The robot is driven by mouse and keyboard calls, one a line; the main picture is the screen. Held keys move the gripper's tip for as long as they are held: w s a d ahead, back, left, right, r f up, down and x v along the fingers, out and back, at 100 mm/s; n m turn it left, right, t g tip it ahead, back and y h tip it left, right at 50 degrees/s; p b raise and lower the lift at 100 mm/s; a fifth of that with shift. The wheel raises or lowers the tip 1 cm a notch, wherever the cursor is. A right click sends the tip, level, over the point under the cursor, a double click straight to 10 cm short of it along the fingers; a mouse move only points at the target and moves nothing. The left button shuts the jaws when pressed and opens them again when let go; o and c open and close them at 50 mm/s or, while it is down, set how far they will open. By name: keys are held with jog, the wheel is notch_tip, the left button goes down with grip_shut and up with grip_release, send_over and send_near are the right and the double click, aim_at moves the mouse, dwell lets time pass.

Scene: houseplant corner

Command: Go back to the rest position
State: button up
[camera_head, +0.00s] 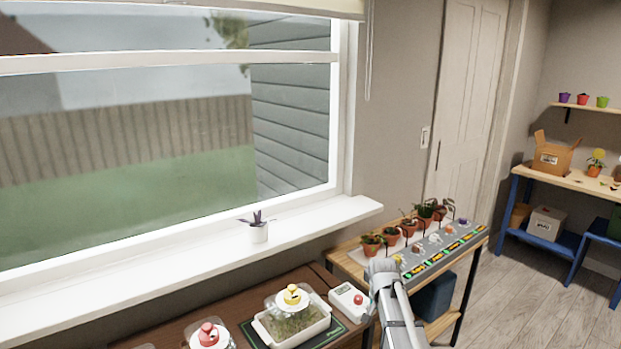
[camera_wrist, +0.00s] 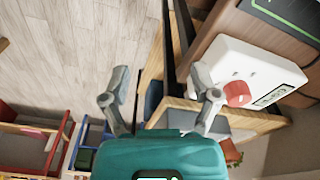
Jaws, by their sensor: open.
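My gripper (camera_wrist: 161,82) shows in the wrist view with its two grey fingers spread apart and nothing between them. Past the fingers are the wooden edge of a bench and the floor. A white device with a red button (camera_wrist: 242,75) is just right of the right finger; I cannot tell whether they touch. In the head view my grey arm rises at the lower middle, in front of the plant bench (camera_head: 345,259). The same white device (camera_head: 349,300) lies to its left on the brown table. The fingertips are not clear in the head view.
Several potted plants (camera_head: 392,236) line the bench. A small plant (camera_head: 259,231) stands on the windowsill. Open floor (camera_head: 520,300) lies to the right, before a blue-legged workbench (camera_head: 513,208).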

jog(key=s+a+f+n+g, duration=0.1)
jog(key=s+a+n, duration=0.15)
jog(key=s, duration=0.75)
jog(key=s+a+n, duration=0.1)
jog(key=s+n, duration=0.3)
jog(key=s, duration=0.6)
notch_tip(320, 180, up, 13)
jog(key=p, duration=1.2)
jog(key=shift+w+y, duration=0.3)
jog(key=shift+w, duration=0.15)
jog(key=shift+d+f, duration=0.1)
jog(key=shift+f, duration=0.05)
